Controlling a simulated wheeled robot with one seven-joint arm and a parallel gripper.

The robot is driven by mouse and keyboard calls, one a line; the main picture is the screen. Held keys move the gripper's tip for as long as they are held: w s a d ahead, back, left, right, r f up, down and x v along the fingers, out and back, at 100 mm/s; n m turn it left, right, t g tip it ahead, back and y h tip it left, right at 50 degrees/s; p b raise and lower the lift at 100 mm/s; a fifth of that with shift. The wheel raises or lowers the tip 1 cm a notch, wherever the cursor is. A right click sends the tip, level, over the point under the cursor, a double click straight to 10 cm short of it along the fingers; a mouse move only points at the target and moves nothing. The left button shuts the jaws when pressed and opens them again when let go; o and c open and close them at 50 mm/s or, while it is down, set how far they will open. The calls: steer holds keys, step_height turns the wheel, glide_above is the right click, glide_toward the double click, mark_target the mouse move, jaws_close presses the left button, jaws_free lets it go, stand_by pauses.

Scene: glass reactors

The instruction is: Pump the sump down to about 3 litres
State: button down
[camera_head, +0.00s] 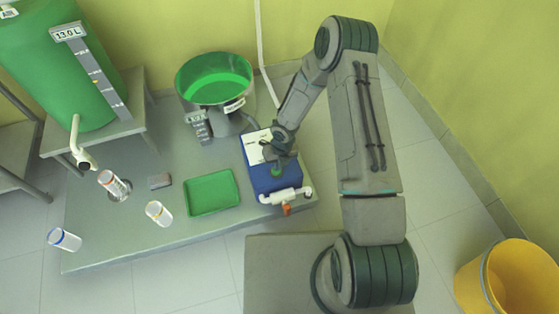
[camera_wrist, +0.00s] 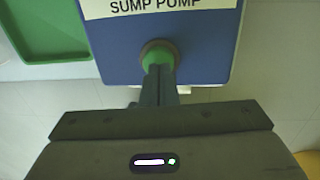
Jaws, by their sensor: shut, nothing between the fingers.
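The sump (camera_head: 180,85) looks to be the round metal tub with bright green liquid, at the back of the grey platform. A small level gauge (camera_head: 198,125) stands at its front; its display is too small to read surely. The blue pump box (camera_head: 272,182) stands right of it, and the wrist view reads "SUMP PUMP" on its label (camera_wrist: 155,6). A green button (camera_wrist: 158,53) sits on the box's top. My gripper (camera_wrist: 159,74) is shut and empty, its fingertips at the button. They seem to touch it; whether it is pressed I cannot tell.
A green tank (camera_head: 45,75) with a display reading 13.0 L stands on a stool at left. A yellow bucket (camera_head: 470,283) stands at lower right.

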steer(key=shift+f, duration=0.25)
steer(key=shift+s+f+b, duration=0.15)
steer(key=shift+f+b, duration=0.35)
steer(key=shift+f, duration=0.7)
stand_by(2.5)
step_height(320, 180, up, 15)
steer(key=d+p, duration=0.1)
steer(key=p, duration=0.7)
steer(key=shift+w+d, duration=0.2)
steer(key=shift+w, duration=0.1)
steer(key=shift+f, duration=0.1)
